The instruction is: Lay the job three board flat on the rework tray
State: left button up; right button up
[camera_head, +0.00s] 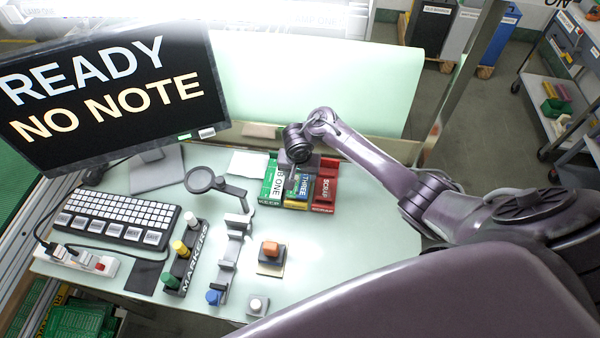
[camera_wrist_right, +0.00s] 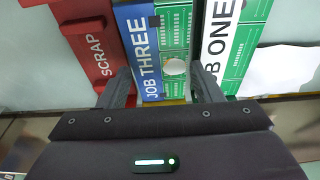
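The job three board is green with a blue JOB THREE strip (camera_wrist_right: 141,45); its blue label also shows in the head view (camera_head: 304,184), among the coloured trays. In the right wrist view its green part (camera_wrist_right: 173,30) carries a round pale component. My right gripper (camera_wrist_right: 160,75) is open, with its dark fingers apart, one on each side of the board; I cannot tell whether they touch it. In the head view my right gripper (camera_head: 299,172) hangs over the trays and hides part of them. No rework label is readable. My left gripper is not in view.
A job one board (camera_wrist_right: 232,40) with a white strip lies close on one side. A red SCRAP tray (camera_head: 326,187) lies on the other. A yellow edge (camera_head: 325,207) shows near it. A magnifier (camera_head: 200,180), keyboard (camera_head: 115,218) and marker rack (camera_head: 185,258) stand left. The table's front right is clear.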

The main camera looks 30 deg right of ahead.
jog(key=o, duration=0.4)
jog(key=r+p, duration=0.1)
jog(key=r, duration=0.1)
jog(key=r+p, duration=0.1)
jog(key=r, duration=0.2)
jog(key=s+r+p, duration=0.1)
jog(key=r, duration=0.1)
jog(key=shift+s+a+r, duration=0.1)
jog(key=shift+a+r, duration=0.25)
jog(key=shift+a, duration=0.05)
jog(key=shift+s+a+r+p, duration=0.15)
jog(key=shift+r+p, duration=0.05)
jog(key=shift+r, duration=1.1)
jog(key=shift+s+a+r+p, duration=0.1)
jog(key=shift+s+r+p, duration=0.15)
jog(key=shift+r, duration=1)
jog(key=shift+s+a+r+p, duration=0.1)
jog(key=shift+a+r+p, duration=0.1)
jog(key=shift+r, duration=1.1)
